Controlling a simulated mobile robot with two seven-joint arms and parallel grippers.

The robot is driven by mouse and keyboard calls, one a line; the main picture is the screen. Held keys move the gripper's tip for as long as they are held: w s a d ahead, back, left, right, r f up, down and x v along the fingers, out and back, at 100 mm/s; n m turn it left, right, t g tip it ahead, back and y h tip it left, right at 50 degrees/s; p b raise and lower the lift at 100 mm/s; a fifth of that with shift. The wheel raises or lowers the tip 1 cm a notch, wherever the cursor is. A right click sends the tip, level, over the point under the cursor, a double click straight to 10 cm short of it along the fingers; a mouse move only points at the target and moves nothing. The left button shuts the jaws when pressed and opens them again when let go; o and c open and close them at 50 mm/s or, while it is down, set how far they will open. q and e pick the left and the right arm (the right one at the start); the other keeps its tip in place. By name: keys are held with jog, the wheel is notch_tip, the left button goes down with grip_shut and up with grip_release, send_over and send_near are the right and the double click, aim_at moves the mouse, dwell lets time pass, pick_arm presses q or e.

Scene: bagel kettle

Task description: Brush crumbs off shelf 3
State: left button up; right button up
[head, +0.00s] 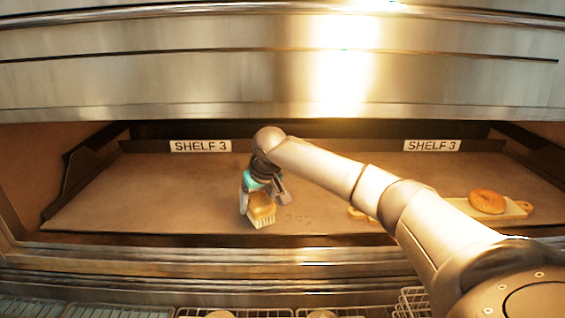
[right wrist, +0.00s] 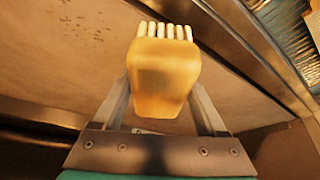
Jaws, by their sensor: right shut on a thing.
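Shelf 3 (head: 130,200) is a wide brown deck inside a steel oven, with two "SHELF 3" labels at its back edge. My right gripper (head: 258,200) is over the middle of the shelf, shut on a brush (head: 261,208) with a tan block and pale bristles. The brush (right wrist: 165,70) also shows between the fingers in the right wrist view, bristles pointing away from the gripper. Small dark crumbs (head: 298,216) lie on the shelf just right of the brush. Crumbs (right wrist: 85,30) also show in the right wrist view. I cannot tell whether the bristles touch the shelf. My left gripper is not in view.
Wire racks (head: 110,311) stand below the oven's front edge. The left part of the shelf is clear.

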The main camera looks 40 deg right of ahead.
jog(key=d+r+p, duration=0.3)
jog(key=d+p, duration=0.1)
jog(key=d, duration=0.4)
jog(key=shift+m, duration=0.4)
notch_tip(320, 180, down, 6)
jog(key=b, duration=0.3)
jog(key=shift+s+d, duration=0.1)
jog(key=shift+d, duration=0.05)
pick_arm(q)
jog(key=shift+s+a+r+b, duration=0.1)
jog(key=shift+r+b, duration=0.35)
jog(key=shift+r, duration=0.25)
pick_arm(e)
jog(key=shift+f, duration=0.25)
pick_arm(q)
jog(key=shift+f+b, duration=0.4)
pick_arm(e)
jog(key=shift+f, duration=0.95)
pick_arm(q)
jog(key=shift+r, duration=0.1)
